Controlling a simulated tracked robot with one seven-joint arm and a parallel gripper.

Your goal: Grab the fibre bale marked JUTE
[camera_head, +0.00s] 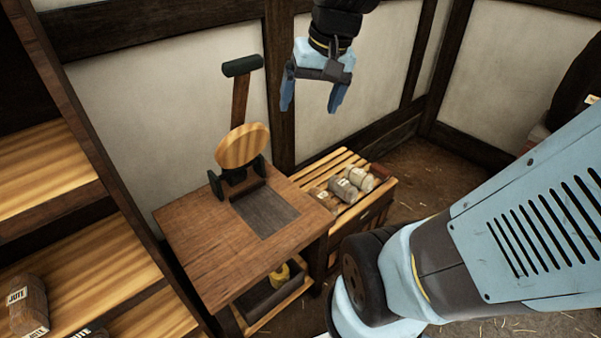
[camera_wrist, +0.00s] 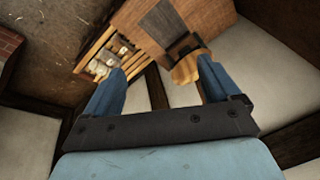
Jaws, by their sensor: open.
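A brown bale (camera_head: 28,305) sits on the shelf at the lower left in the head view. My gripper (camera_head: 310,105) is open and empty, fingers down, high above the rack and far from the shelf bale.
A wooden bench (camera_head: 190,235) with a dark inset plate stands between shelf and rack. A tall lever with a round wooden disc (camera_head: 242,147) rises at its back. A tall shelf unit (camera_head: 70,285) fills the left. My arm covers the right.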

